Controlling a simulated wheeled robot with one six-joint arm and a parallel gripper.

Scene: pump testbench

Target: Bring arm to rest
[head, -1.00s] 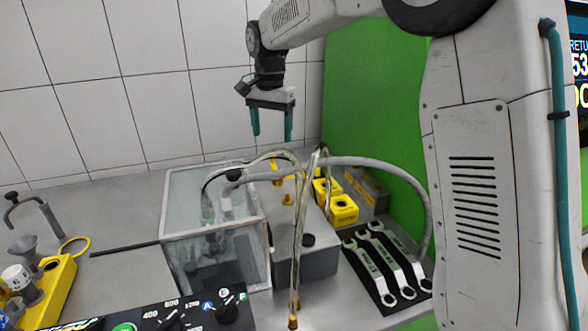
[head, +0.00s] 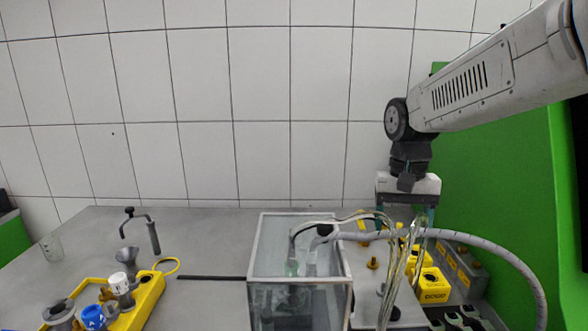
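My arm reaches in from the upper right of the head view and bends down at a dark wrist joint. My gripper (head: 408,222) hangs from it, pointing down, above and behind the yellow-and-grey pump parts at the right. Its two teal fingers stand apart, with nothing visible held between them. Clear hoses (head: 396,275) cross in front of the gripper and partly hide it. I cannot tell whether they touch it.
A glass tank (head: 262,262) stands at front centre, with a grey hose (head: 480,250) arching right. A yellow tray with fittings (head: 140,302) is at the left, near a black rod (head: 210,278). A green panel (head: 490,170) stands behind the arm.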

